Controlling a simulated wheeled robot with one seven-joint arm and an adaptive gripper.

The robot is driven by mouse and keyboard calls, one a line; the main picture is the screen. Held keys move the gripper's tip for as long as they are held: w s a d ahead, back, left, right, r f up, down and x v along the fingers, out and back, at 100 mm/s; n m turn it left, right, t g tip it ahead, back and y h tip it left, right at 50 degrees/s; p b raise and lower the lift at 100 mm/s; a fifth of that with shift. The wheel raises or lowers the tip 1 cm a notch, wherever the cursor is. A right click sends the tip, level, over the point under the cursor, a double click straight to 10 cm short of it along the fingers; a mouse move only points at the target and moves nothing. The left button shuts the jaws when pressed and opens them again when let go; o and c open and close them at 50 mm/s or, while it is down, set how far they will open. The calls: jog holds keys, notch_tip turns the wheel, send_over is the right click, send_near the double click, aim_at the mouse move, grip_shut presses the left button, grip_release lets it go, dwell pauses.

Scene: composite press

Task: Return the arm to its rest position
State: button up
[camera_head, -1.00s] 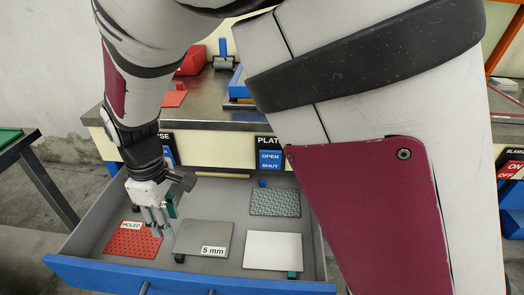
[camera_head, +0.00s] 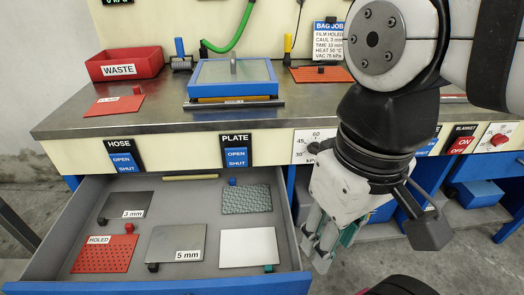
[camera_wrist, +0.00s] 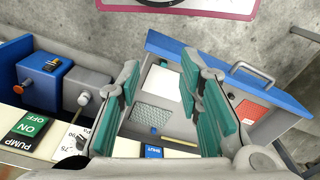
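My arm comes down from the upper right in the head view. My gripper (camera_head: 318,248) points down beside the right end of the open drawer (camera_head: 293,262), clear of the plates in it. In the wrist view my gripper (camera_wrist: 160,78) shows two teal-padded fingers spread apart, with nothing between them. Through the gap I see part of the drawer (camera_wrist: 167,70) with its plates.
The drawer holds a 3 mm plate (camera_head: 118,201), a 5 mm plate (camera_head: 178,240), a red HOLED sheet (camera_head: 105,258), a white plate (camera_head: 247,246) and a patterned plate (camera_head: 246,199). The bench (camera_head: 60,123) stands behind, with a WASTE bin (camera_head: 125,63) and blue-framed tool (camera_head: 232,75).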

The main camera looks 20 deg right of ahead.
jog(key=shift+s+d+f+m, duration=0.1)
jog(key=shift+s+d+m, duration=0.05)
jog(key=shift+s, duration=0.25)
jog(key=shift+s+d+f+m, duration=0.1)
jog(key=shift+s+m, duration=0.05)
jog(key=shift+s, duration=0.2)
notch_tip(320, 180, up, 26)
jog(key=t+p, duration=0.3)
jog(key=p, duration=2.1)
jog(key=shift+d+f+t, duration=0.15)
jog(key=shift+t, duration=0.25)
jog(key=shift+w, duration=0.1)
